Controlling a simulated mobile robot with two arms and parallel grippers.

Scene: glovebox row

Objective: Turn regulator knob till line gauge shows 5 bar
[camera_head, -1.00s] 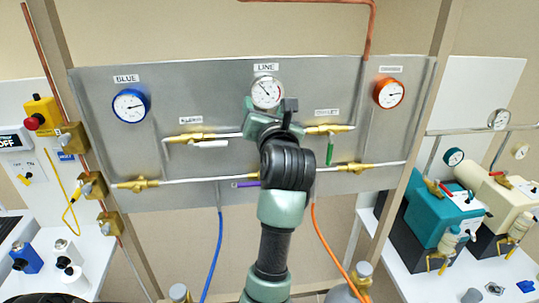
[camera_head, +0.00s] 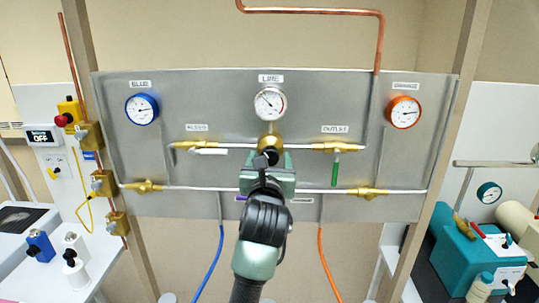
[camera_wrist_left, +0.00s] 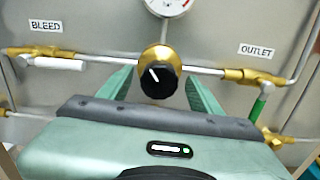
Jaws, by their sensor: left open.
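The line gauge (camera_head: 270,103) is a white dial under the LINE label; its needle points to the upper left, but its numbers are too small to read. Below it is a brass regulator (camera_head: 270,141). Its black knob (camera_wrist_left: 158,80) has a white mark pointing up and left. My left gripper (camera_wrist_left: 160,84) is open, with one green finger to each side of the knob in the left wrist view. I cannot tell whether the fingers touch it. In the head view the left gripper (camera_head: 268,172) hides part of the knob.
The blue gauge (camera_head: 141,108) and the orange gauge (camera_head: 404,112) flank the line gauge on the grey panel (camera_head: 330,90). The bleed valve's white handle (camera_wrist_left: 58,63) and the outlet valve's green handle (camera_wrist_left: 259,106) lie left and right of the regulator. Pipes run close by.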

